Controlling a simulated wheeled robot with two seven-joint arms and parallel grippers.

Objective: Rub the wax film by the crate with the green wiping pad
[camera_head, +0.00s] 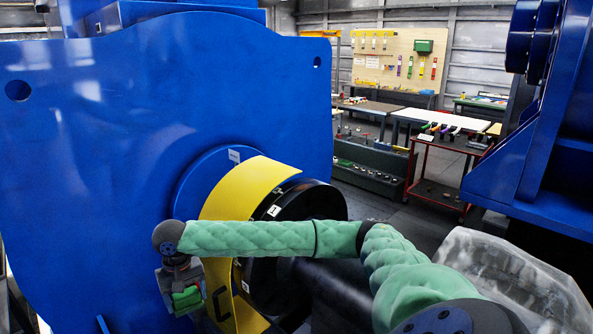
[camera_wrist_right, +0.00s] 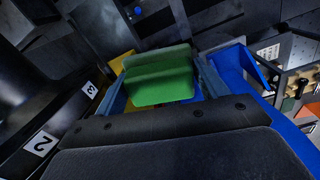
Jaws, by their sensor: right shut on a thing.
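My right gripper (camera_head: 182,287) hangs pointing down in front of the blue machine face, left of the yellow curved band. It is shut on the green wiping pad (camera_head: 188,299). The pad also fills the middle of the right wrist view (camera_wrist_right: 160,78), held between the two fingers. I cannot make out any wax film in either view. I cannot identify the crate for certain. My left gripper is not in view.
A large blue motor housing (camera_head: 90,130) fills the left. Its yellow band (camera_head: 245,190) and black shaft hub (camera_head: 320,203) lie close to my right arm. A pale translucent-looking cover (camera_head: 510,275) lies at lower right. A red-framed cart (camera_head: 440,165) and workbenches stand behind.

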